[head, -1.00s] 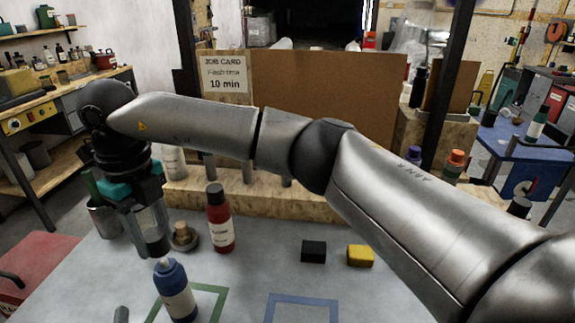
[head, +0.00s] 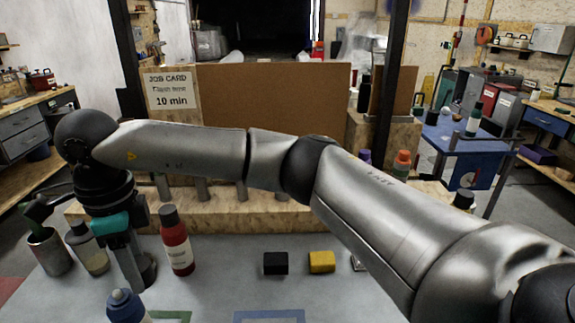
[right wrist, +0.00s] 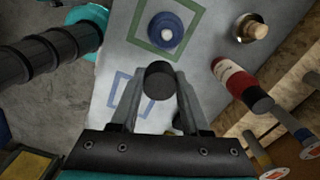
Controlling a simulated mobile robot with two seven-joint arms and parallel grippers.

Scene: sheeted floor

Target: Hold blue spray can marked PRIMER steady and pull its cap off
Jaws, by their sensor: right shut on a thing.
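The blue spray can (head: 127,307) stands upright on the grey bench top at the bottom left of the head view. Its small pale nozzle shows bare in the right wrist view (right wrist: 165,30), inside a green outlined square. Its label cannot be read. My right gripper (head: 138,283) is shut on a dark round cap (right wrist: 158,80), which it holds apart from the can. In the right wrist view part of my left arm shows at the upper left, with its teal gripper body (right wrist: 92,16). Its fingers cannot be made out.
A red can (head: 176,240) with a dark cap stands close to the right gripper. A black block (head: 275,263) and a yellow block (head: 321,262) lie further right. A metal cup (head: 47,252) stands at the left. A wooden rack (head: 230,222) lines the back.

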